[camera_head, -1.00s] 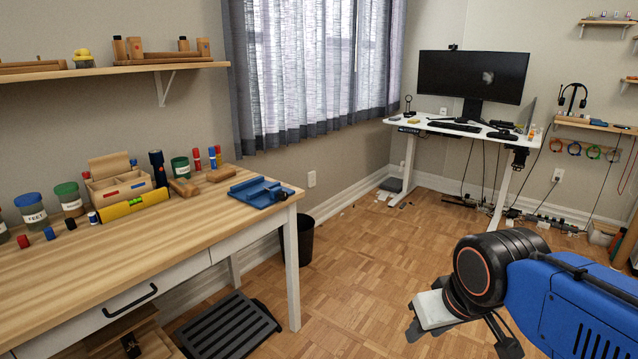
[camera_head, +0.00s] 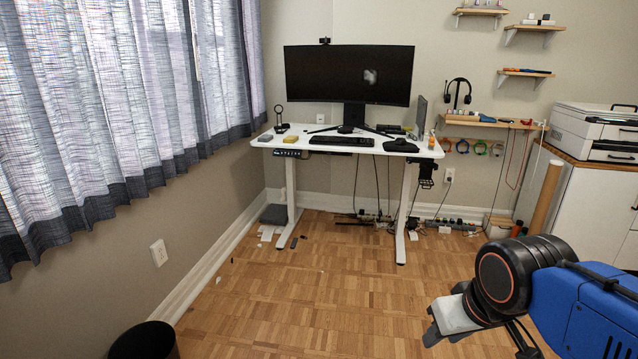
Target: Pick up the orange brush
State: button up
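I cannot make out the orange brush for sure. A small orange item (camera_head: 432,141) stands at the right edge of the white standing desk (camera_head: 345,148), too small to identify. My gripper (camera_head: 436,333) is at the lower right, over the wooden floor and well short of the desk. Its fingers are partly hidden behind its own body, and whether they are open or shut is unclear. I see nothing held in it.
The desk carries a monitor (camera_head: 348,75), a keyboard (camera_head: 341,141) and a yellow block (camera_head: 290,139). Cables and scraps lie on the floor beneath. A black bin (camera_head: 146,341) is at lower left; a printer cabinet (camera_head: 590,190) stands right. The floor between is clear.

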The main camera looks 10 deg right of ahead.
aim_at(431, 142)
jog(key=i+z, duration=0.2)
jog(key=i, duration=0.7)
jog(key=i+z, duration=0.2)
jog(key=i, duration=0.65)
